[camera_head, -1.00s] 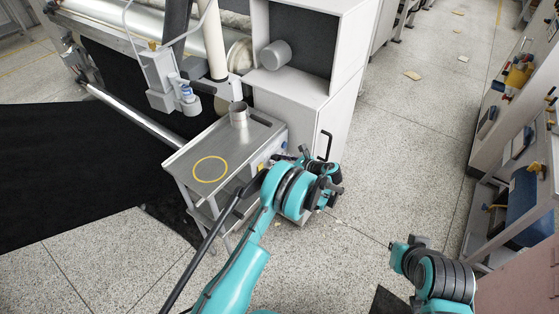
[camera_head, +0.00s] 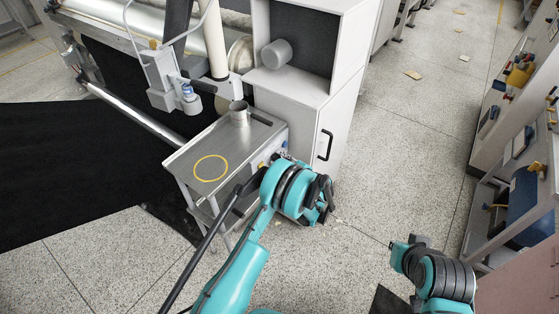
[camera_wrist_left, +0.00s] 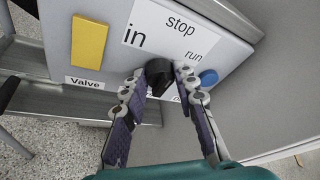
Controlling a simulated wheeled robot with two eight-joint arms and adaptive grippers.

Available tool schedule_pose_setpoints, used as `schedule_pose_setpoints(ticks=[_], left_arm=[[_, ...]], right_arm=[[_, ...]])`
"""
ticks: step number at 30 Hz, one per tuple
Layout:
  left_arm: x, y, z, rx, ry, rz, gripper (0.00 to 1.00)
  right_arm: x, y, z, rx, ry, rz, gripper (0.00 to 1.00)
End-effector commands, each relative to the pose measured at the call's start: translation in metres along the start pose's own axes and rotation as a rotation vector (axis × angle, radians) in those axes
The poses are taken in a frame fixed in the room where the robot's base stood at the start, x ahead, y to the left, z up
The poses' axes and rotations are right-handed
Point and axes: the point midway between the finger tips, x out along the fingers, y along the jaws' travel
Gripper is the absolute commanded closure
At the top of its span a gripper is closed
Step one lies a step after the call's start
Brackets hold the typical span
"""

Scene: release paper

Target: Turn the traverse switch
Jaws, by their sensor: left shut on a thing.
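In the left wrist view, a white control panel (camera_wrist_left: 60,50) carries the traverse switch, a black knob (camera_wrist_left: 158,72) below the labels "in", "stop" and "run". My left gripper (camera_wrist_left: 161,80) has one finger on each side of this knob and is shut on it. The lower part of the label is hidden behind the fingers. In the head view the panel is on the side of the grey metal stand (camera_head: 180,160), and my left wrist hides the knob and most of the gripper.
A blue button (camera_wrist_left: 209,77) sits just right of the knob, and a yellow plate (camera_wrist_left: 88,42) with a "Valve" label is at its left. A metal cup (camera_head: 239,114) stands on the stand. A cabinet with a black handle (camera_head: 326,145) rises behind. Open floor lies right.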

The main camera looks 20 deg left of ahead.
Motion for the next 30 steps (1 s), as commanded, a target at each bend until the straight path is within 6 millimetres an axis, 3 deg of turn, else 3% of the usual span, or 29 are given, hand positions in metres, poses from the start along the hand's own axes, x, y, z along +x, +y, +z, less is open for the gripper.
schedule_pose_setpoints(ticks=[13, 14, 16, 26, 30], left_arm=[[0.001, -0.001, 0.001, -0.01, -0.002, -0.006, 1.0], [0.001, -0.001, 0.001, -0.01, -0.002, -0.006, 0.69], [0.001, -0.001, 0.001, -0.01, -0.002, -0.005, 0.51], [-0.001, 0.0, 0.0, -0.01, -0.001, -0.005, 0.51], [-0.016, -0.001, -0.001, -0.009, 0.001, -0.007, 0.51]], right_arm=[[0.0, 0.0, 0.0, 0.0, 0.0, 0.0, 1.0], [0.0, 0.0, 0.0, 0.0, 0.0, 0.0, 1.0], [0.0, 0.0, 0.0, 0.0, 0.0, 0.0, 1.0], [0.0, 0.0, 0.0, 0.0, 0.0, 0.0, 1.0], [0.0, 0.0, 0.0, 0.0, 0.0, 0.0, 1.0]])
